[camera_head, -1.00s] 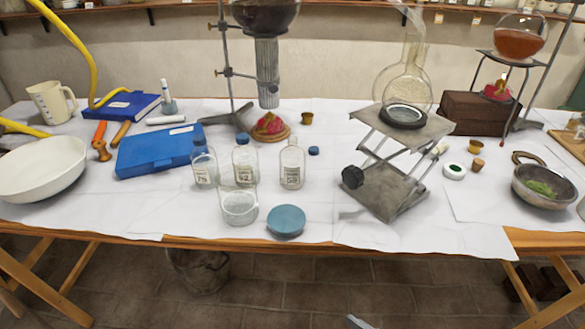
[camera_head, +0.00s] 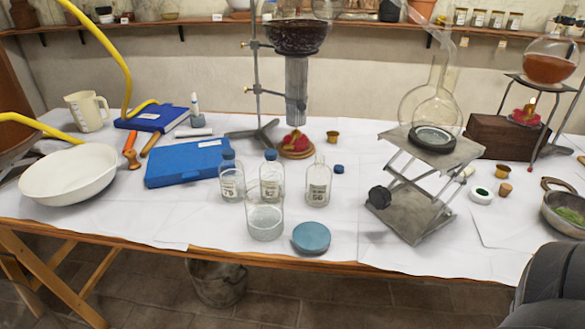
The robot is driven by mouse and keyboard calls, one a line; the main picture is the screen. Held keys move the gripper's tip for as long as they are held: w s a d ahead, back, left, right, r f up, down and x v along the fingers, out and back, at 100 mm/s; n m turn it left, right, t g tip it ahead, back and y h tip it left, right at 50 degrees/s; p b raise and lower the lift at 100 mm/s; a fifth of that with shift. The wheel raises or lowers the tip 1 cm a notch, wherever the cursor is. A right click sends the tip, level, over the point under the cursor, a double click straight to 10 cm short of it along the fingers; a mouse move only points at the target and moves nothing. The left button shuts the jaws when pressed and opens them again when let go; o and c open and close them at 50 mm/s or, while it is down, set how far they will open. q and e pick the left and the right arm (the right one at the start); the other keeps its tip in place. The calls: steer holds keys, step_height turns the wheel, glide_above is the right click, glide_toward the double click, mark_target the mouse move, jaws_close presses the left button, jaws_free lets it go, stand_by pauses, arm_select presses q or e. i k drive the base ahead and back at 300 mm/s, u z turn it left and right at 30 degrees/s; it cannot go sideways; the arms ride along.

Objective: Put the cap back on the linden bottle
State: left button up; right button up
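Three small clear glass bottles with pale labels stand in a row at the middle of the table in the head view. The left bottle (camera_head: 231,182) and the middle bottle (camera_head: 271,181) wear blue caps. The right bottle (camera_head: 318,187) is upright with an open neck; I take it for the linden bottle, though its label is too small to read. A small blue cap (camera_head: 339,169) lies on the table just right of and behind the open bottle, apart from it. Neither gripper shows in this view.
An open glass jar (camera_head: 265,222) stands before the bottles, with a round blue lid (camera_head: 311,237) beside it. A blue case (camera_head: 187,163) lies left. A lab jack (camera_head: 417,212) bearing a flask stands right. A dark grey part, probably my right arm, fills the lower right corner.

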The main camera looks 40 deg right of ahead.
mark_target(318, 174)
steer(key=i, duration=0.3)
steer(key=z, duration=1.7)
